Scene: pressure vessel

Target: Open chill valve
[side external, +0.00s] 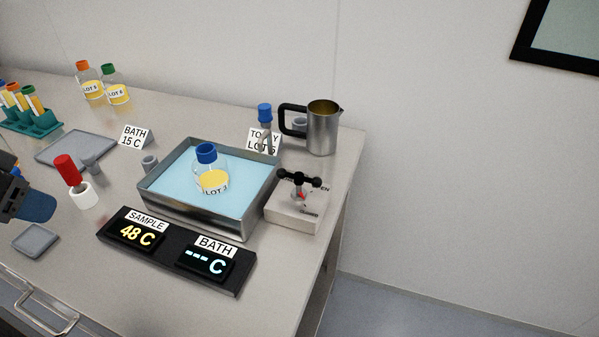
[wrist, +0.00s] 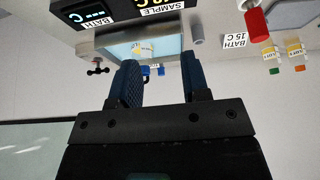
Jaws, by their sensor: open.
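The chill valve (side external: 299,187) is a black cross handle with round knobs on a pale block (side external: 293,211), at the right end of the water bath. A red mark shows by its stem, and lettering on the block is partly hidden by the handle. The valve also shows upside down at the left of the wrist view (wrist: 97,68). My gripper (wrist: 156,85) is open, with its two blue fingers apart and nothing between them. In the side view only part of my gripper (side external: 30,205) shows at the left edge, well away from the valve.
The steel bath (side external: 205,223) holds blue water and a blue-capped LOT 3 bottle (side external: 212,180). A display (side external: 175,250) reads sample 48 C and bath dashes. A steel jug (side external: 322,130) stands behind the valve. A red-handled tool (side external: 68,170) stands near my gripper.

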